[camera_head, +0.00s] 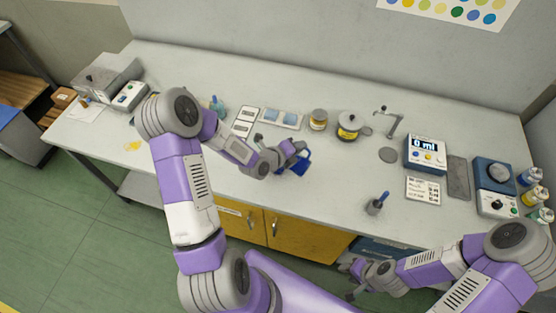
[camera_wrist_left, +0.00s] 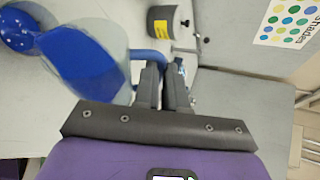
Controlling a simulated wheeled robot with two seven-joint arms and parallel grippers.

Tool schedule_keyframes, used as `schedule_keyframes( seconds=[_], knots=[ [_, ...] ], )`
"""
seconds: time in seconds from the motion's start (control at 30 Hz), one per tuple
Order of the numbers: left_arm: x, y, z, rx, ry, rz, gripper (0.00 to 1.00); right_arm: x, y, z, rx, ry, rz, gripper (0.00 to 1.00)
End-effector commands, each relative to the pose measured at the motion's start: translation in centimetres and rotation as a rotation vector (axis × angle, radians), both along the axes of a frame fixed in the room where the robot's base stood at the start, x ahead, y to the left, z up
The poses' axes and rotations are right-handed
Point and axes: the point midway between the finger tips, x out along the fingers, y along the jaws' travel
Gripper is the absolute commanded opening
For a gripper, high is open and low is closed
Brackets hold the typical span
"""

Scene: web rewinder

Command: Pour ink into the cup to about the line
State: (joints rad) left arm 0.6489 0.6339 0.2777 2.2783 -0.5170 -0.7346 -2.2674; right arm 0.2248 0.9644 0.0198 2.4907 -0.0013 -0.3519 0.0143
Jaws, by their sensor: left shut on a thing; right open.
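My left gripper (camera_head: 295,155) is shut on the handle of a blue jug (camera_head: 301,163). The jug is held over the middle of the bench. In the left wrist view the translucent blue jug (camera_wrist_left: 88,58) lies left of the shut fingers (camera_wrist_left: 165,85), with a dark blue round part (camera_wrist_left: 18,28) at the left edge. I cannot tell whether that part belongs to the jug or whether the jug is above the bench or touching it. A display unit (camera_head: 425,153) reads 0 ml. I cannot make out a cup with a line. My right gripper (camera_head: 350,280) is open and empty at the bench's front.
A jar (camera_head: 318,120) and a lidded pot (camera_head: 348,127) with a yellow label stand behind the jug. A tap (camera_head: 392,123) is right of them. A small grey pot (camera_head: 374,207) with a blue-handled tool stands near the front edge. Several bottles (camera_head: 530,176) stand far right.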

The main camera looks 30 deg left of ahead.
Motion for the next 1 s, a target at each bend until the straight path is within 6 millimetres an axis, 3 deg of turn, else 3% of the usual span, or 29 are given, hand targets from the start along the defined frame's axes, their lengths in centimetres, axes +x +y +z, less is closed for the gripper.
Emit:
schedule_keyframes(
  seconds=[1.0],
  knots=[
    [0.02, 0.33, -0.07, -0.038, 0.007, 0.003, 0.0, 0.0, 0.0, 0.76, 0.0, 0.0, 0.0, 0.43]
  ],
)
